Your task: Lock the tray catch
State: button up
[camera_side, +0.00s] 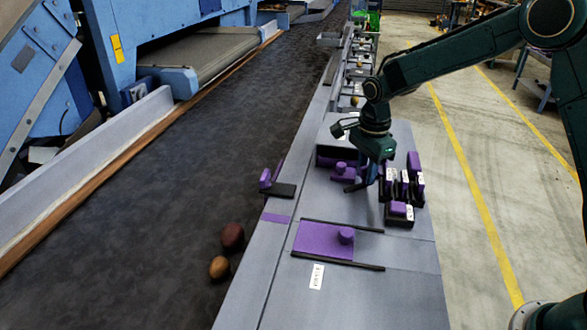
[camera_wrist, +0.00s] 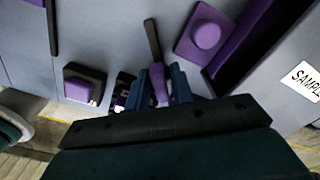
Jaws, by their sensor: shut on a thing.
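My gripper (camera_side: 368,178) points down over the grey bench. In the wrist view its two blue fingers (camera_wrist: 165,88) are shut on the purple grip (camera_wrist: 160,84) of a dark bar, which looks like the catch. The dark bar (camera_wrist: 153,40) reaches away from the fingers; it also shows in the side view (camera_side: 353,187). Beside it, apart in the wrist view, is a purple plate with a round knob (camera_wrist: 207,35), which looks like the tray front. The plate also shows in the side view (camera_side: 344,174). The fingers and arm partly hide the grip and its pivot.
Several black-and-purple switch blocks (camera_side: 402,188) stand close to my gripper's right. A purple sliding plate with a knob (camera_side: 322,241) lies nearer, between dark rails. A SAMPLE label (camera_wrist: 305,79) marks a grey box.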

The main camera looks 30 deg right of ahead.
jog(key=m, duration=0.3)
jog(key=shift+m, duration=0.3)
jog(key=m, duration=0.4)
dwell(0.3)
jog(key=o, duration=0.3)
jog(key=shift+r, duration=0.15)
jog(key=shift+r, duration=2.3)
jog(key=shift+r, duration=0.15)
